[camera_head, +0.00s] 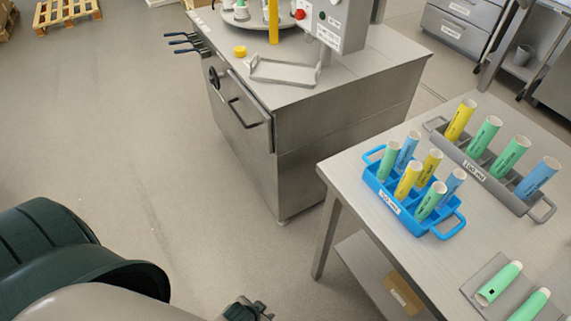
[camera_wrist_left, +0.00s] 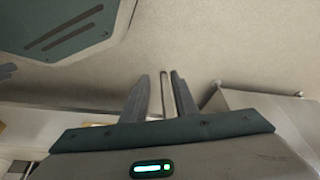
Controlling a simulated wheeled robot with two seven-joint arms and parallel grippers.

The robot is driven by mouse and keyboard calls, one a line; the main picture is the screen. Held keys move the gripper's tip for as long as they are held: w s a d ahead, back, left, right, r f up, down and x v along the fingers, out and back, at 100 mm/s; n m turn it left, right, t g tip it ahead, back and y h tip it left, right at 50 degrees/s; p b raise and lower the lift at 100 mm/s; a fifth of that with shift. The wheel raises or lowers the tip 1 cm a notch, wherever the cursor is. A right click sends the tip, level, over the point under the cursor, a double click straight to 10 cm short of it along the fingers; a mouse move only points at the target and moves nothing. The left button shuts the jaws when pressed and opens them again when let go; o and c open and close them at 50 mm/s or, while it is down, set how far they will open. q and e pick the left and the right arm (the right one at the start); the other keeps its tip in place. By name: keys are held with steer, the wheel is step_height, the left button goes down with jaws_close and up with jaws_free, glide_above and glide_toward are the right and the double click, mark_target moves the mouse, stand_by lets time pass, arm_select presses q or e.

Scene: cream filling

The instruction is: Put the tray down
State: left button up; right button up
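A blue tray (camera_head: 441,231) with a handle at each end stands on the steel table at the right in the head view. It holds several green, blue and yellow tubes upright. A grey tray (camera_head: 485,180) with larger tubes stands behind it on the same table. No gripper touches either tray. My left gripper (camera_head: 245,309) is low at the bottom edge of the head view, left of the table and apart from it. In the left wrist view its two fingers (camera_wrist_left: 160,95) are apart, with no held object visible between them. My right gripper is not in view.
The steel table (camera_head: 340,178) has bare room left of and in front of the blue tray. Two green tubes (camera_head: 499,284) lie on a grey plate at its front. A steel cabinet machine (camera_head: 330,130) with an empty metal holder (camera_head: 285,72) stands behind. The floor at left is clear.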

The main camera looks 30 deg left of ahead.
arm_select(q)
steer(key=s+f, duration=0.8)
steer(key=f, duration=0.4)
steer(key=shift+s+a+f, duration=0.15)
steer(key=shift+s+a, duration=0.1)
steer(key=shift+s, duration=0.1)
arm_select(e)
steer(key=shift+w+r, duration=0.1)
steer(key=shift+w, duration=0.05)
